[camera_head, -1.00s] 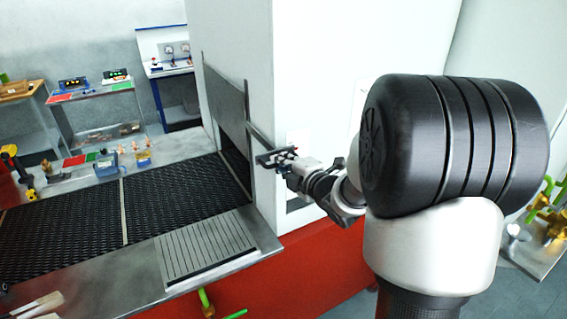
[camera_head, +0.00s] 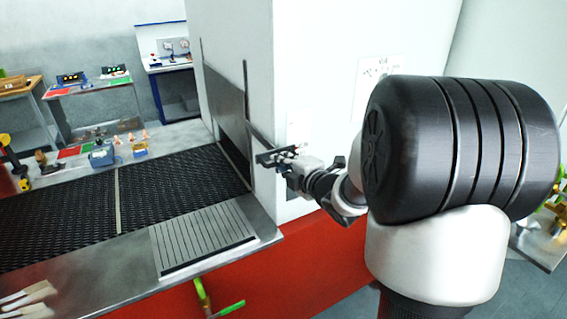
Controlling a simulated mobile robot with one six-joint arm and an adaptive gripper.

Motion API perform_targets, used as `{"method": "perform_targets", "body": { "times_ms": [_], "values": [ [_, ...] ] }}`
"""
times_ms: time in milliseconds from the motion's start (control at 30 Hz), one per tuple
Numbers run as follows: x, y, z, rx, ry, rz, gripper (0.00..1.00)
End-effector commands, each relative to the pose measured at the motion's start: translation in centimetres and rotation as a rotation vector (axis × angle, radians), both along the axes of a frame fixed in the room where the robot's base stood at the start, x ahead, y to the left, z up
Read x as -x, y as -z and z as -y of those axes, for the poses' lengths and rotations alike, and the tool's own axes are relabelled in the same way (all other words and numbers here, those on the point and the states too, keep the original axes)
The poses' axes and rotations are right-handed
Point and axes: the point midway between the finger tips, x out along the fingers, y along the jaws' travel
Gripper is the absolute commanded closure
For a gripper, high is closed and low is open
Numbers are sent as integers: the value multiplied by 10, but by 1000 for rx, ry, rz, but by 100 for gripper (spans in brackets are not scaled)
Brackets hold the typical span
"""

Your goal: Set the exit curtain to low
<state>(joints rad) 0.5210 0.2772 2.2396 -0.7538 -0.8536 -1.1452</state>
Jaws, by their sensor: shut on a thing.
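The exit curtain (camera_head: 225,103) is a flat grey panel between two thin upright rails on the white housing, above the belt's opening. A dark gap shows below its lower edge. A thin dark bar (camera_head: 260,137) slopes from the curtain's right side down to my gripper. My gripper (camera_head: 273,157) is shut at the bar's lower end, in front of the housing's corner. The fingertips are small here, and the exact hold on the bar is hard to see.
The black mesh belt (camera_head: 60,221) runs left from the opening, with a ribbed plate (camera_head: 205,238) in front. A paper sign (camera_head: 380,68) is on the housing wall. Green-handled valves (camera_head: 228,308) stick out below. A blue box (camera_head: 101,156) stands behind the belt.

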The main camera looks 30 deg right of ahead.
Motion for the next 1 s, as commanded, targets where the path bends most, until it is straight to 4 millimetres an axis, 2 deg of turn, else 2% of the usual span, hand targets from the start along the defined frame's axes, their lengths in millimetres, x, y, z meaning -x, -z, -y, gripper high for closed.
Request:
{"method": "perform_targets", "body": {
  "times_ms": [33,433,567,833,867,1000],
  "values": [
    [0,15,0,1,0,-1,100],
    [0,70,0,-1,1,-2,100],
    [0,75,0,-1,1,-1,100],
    [0,70,0,0,1,4,100],
    [0,70,0,0,1,5,91],
    [-1,69,0,0,1,5,81]
  ]
}}
